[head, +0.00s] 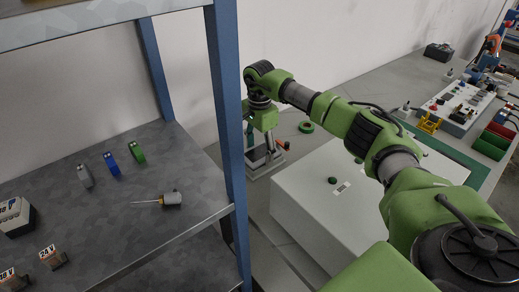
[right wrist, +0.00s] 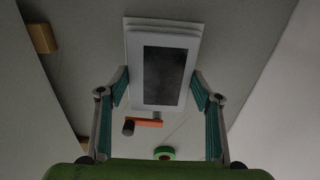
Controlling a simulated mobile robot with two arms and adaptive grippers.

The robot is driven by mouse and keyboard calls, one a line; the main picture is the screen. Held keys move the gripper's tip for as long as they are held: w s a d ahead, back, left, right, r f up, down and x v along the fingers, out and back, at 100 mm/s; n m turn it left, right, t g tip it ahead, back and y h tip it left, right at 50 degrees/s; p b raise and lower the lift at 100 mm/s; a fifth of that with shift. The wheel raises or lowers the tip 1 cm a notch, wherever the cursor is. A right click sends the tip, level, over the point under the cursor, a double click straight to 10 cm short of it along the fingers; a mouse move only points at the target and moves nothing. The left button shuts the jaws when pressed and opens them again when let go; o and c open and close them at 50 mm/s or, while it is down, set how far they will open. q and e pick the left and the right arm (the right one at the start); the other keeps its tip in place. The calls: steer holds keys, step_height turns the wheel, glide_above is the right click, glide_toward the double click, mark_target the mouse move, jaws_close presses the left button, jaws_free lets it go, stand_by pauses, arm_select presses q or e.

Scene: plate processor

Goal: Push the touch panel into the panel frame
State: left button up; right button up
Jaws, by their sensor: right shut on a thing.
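The touch panel (right wrist: 165,75) is a white plate with a dark screen, between the fingers of my right gripper (right wrist: 161,88) in the right wrist view. The two teal fingertips press at its left and right edges. A second pale rim shows behind the panel's top edge; I cannot tell whether this is the panel frame or whether the panel sits in it. In the head view my right gripper (head: 262,143) points down over the grey bench, just right of the blue shelf post, and the panel is mostly hidden there. My left gripper is not in view.
An orange part with a dark knob (right wrist: 142,123) and a green ring (right wrist: 165,153) lie close to the panel. A large white box (head: 310,200) stands below my right arm. The blue-posted shelf (head: 227,110) stands close on the left, holding small parts.

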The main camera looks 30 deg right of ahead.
steer(key=o, duration=1.5)
step_height(320, 180, up, 12)
steer(key=shift+r, duration=0.1)
